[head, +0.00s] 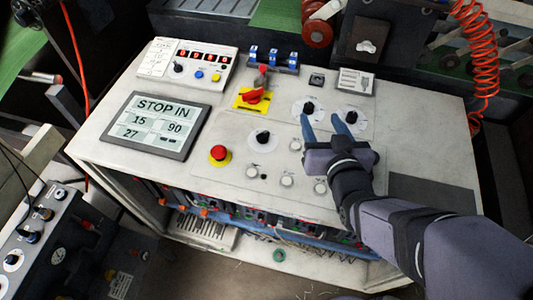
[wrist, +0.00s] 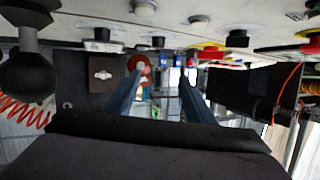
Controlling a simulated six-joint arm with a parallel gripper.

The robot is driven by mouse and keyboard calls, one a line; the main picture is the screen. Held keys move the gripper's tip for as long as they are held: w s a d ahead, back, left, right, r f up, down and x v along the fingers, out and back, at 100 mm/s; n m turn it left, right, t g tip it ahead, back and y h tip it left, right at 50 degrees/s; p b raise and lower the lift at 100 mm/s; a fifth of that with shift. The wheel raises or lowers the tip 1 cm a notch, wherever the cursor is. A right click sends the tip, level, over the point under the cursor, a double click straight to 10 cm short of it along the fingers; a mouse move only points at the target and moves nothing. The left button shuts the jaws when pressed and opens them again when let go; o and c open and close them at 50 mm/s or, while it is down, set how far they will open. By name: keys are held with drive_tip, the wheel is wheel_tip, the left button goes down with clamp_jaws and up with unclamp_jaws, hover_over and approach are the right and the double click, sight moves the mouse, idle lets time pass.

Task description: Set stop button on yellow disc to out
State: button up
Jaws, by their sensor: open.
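The stop button (head: 218,152) is a red mushroom head on a yellow disc (head: 226,161), at the left middle of the sloped white panel in the head view. The screen (head: 153,124) to its left reads "STOP IN", with 15, 90 and 27 below. My gripper (head: 322,121) is open and empty, with blue fingers, above the right part of the panel among the black knobs, well right of the button. In the wrist view the two fingers (wrist: 162,76) stand apart with nothing between them. Red and yellow parts show at that view's upper right edge, partly cut off.
A red rotary handle (head: 254,96) on a yellow plate stands behind the button. An orange coiled hose (head: 479,60) hangs at the right.

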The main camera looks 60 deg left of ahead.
sight(221, 157)
drive_tip(key=s+a+f+n+g+y+b, duration=0.1)
drive_tip(key=s, duration=0.4)
drive_tip(key=s+a+f+n+y+b, duration=0.1)
drive_tip(key=s+f+b, duration=0.1)
drive_tip(key=s, duration=0.3)
drive_tip(key=s+a+f+n+g+y+b, duration=0.1)
drive_tip(key=s+f+b, duration=0.1)
drive_tip(key=s, duration=0.3)
drive_tip(key=shift+a+g, duration=0.3)
drive_tip(key=shift+a, duration=0.1)
drive_tip(key=shift+n+g+y, duration=0.7)
drive_tip(key=shift+n+y, duration=0.1)
drive_tip(key=shift+y, duration=0.1)
drive_tip(key=s+b, duration=0.1)
drive_tip(key=s, duration=0.1)
drive_tip(key=s+f+b, duration=0.1)
drive_tip(key=s, duration=0.2)
drive_tip(key=s+d+b, duration=0.1)
drive_tip(key=s, duration=0.1)
drive_tip(key=shift+s+f, duration=0.3)
drive_tip(key=shift+f, duration=0.1)
drive_tip(key=shift+s+d+f, duration=0.1)
drive_tip(key=shift+s, duration=0.1)
drive_tip(key=shift+w+a+p, duration=0.25)
drive_tip(key=shift+a+p, duration=0.1)
drive_tip(key=shift+a, duration=1.5)
drive_tip(key=shift+w+a+p, duration=0.2)
drive_tip(key=shift+a+p, duration=0.1)
drive_tip(key=shift+a, duration=1.5)
